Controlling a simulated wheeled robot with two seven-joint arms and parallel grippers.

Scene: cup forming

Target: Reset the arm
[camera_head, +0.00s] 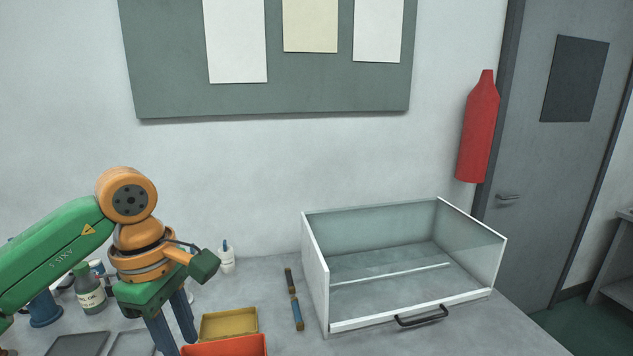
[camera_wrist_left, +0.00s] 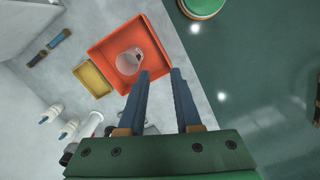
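My left gripper (camera_head: 172,330) hangs fingers-down at the left of the head view, over the table beside the trays. In the left wrist view its two blue fingers (camera_wrist_left: 160,74) are apart with nothing between them. A clear cup (camera_wrist_left: 129,62) is in the orange-red tray (camera_wrist_left: 103,53), just off the left fingertip in that view and apart from the fingers as far as I can tell. The tray also shows at the bottom edge of the head view (camera_head: 225,346), where the cup is not visible. My right gripper is in neither view.
A yellow tray (camera_head: 228,323) adjoins the orange-red one. A clear-walled, white-edged box (camera_head: 315,280) with a black handle stands to the right. A small white bottle (camera_head: 227,259) and a green bottle (camera_head: 90,290) stand near my left arm.

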